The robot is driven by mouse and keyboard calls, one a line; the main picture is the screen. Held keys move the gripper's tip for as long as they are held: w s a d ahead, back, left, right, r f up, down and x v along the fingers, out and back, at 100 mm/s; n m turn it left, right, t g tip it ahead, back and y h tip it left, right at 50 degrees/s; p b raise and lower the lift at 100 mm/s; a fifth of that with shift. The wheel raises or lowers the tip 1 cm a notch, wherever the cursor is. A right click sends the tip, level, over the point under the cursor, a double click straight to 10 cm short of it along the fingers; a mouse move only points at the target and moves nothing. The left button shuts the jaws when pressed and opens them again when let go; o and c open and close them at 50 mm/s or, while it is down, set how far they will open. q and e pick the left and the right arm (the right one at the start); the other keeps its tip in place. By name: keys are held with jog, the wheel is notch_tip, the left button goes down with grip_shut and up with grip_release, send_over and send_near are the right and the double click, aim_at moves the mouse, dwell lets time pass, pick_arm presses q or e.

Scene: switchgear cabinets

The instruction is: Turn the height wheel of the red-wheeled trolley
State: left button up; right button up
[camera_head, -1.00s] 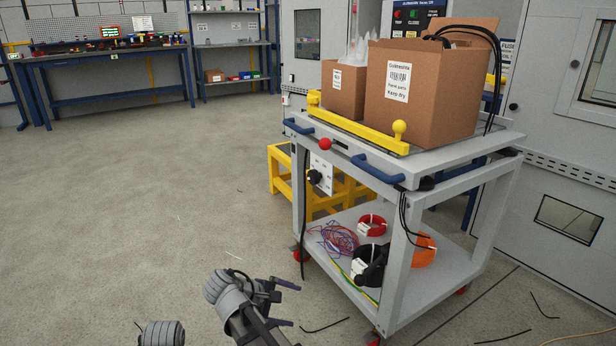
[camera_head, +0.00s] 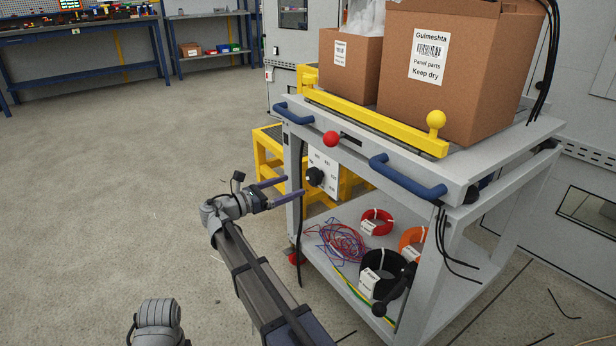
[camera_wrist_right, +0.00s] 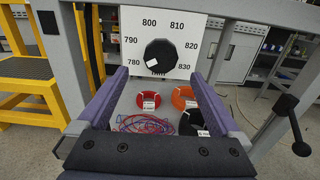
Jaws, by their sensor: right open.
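The grey trolley (camera_head: 490,220) has red wheels (camera_head: 297,258). Its height wheel (camera_head: 315,177) is a black round knob on a white dial plate (camera_head: 328,165) at the left end, under the top. In the right wrist view the height wheel (camera_wrist_right: 160,54) sits among numbers from 780 to 830. My right gripper (camera_head: 294,187) is open, its two fingers pointing at the dial. In the right wrist view the open fingertips (camera_wrist_right: 160,74) stand to either side below the knob, apart from it, with nothing between them. My left gripper is out of view.
Cardboard boxes (camera_head: 455,70) stand on the trolley top behind a yellow bar (camera_head: 375,120). A blue handle (camera_head: 407,177) and red ball knob (camera_head: 331,139) stick out nearby. Cable coils (camera_head: 383,272) lie on the lower shelf. Yellow steps (camera_head: 268,165) stand behind. Floor at left is clear.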

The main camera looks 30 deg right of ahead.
aim_at(311, 179)
jog(key=shift+w+d, duration=0.15)
jog(key=shift+d, duration=1.8)
jog(key=shift+w+d, duration=0.1)
jog(key=shift+d, duration=1.8)
jog(key=c, duration=1.3)
jog(key=shift+m, duration=0.3)
